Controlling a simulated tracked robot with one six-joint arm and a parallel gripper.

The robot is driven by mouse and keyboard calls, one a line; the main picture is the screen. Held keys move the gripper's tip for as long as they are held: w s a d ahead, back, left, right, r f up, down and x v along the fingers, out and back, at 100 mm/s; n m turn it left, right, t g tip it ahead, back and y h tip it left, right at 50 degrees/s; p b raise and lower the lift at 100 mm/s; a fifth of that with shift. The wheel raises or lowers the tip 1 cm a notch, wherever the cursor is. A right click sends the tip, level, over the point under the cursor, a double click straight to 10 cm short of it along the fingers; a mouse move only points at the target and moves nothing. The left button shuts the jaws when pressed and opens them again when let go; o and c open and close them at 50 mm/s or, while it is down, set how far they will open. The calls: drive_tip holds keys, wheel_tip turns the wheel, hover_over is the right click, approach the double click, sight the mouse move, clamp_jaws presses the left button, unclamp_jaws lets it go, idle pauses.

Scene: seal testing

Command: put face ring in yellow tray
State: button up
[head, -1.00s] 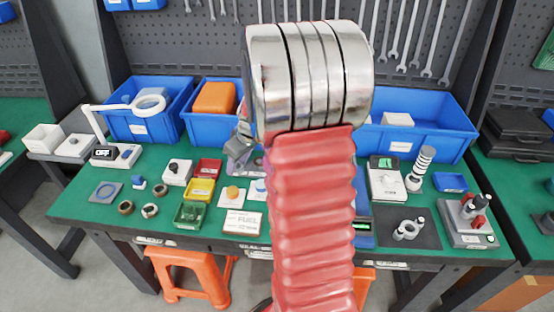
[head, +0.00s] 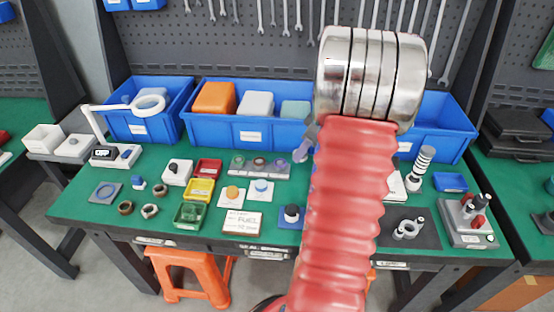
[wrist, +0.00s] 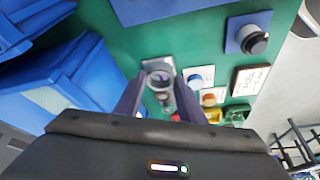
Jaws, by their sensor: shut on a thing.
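The yellow tray (head: 200,190) is a small open tray between a red and a green one, left of centre on the green bench. It also shows, partly, in the wrist view (wrist: 214,117). A grey holder (head: 259,172) with several round rings stands at the bench's middle. My gripper (head: 303,153) is just off the holder's right end, mostly hidden by my arm. In the wrist view my gripper (wrist: 160,82) is shut on what looks like the face ring (wrist: 160,77), a dark ring seen against the holder. Whether it is clear of the holder cannot be told.
Blue bins (head: 228,128) line the back of the bench. A white button block (head: 259,192), an orange button block (head: 232,197) and a black-knobbed blue block (head: 291,214) stand in front of the holder. A lamp (head: 95,125) stands at the left.

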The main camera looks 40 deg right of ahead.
drive_tip(key=shift+d, duration=0.1)
hover_over(297, 177)
drive_tip(key=s, duration=0.2)
drive_tip(key=shift+w+d+f, duration=0.1)
drive_tip(key=shift+w+f, duration=0.05)
drive_tip(key=shift+f, duration=1.45)
drive_tip(key=shift+w+d+f, duration=0.1)
drive_tip(key=shift+f, duration=1.45)
drive_tip(key=shift+f, duration=1.85)
drive_tip(key=shift+f, duration=0.1)
drive_tip(key=o, duration=1.1)
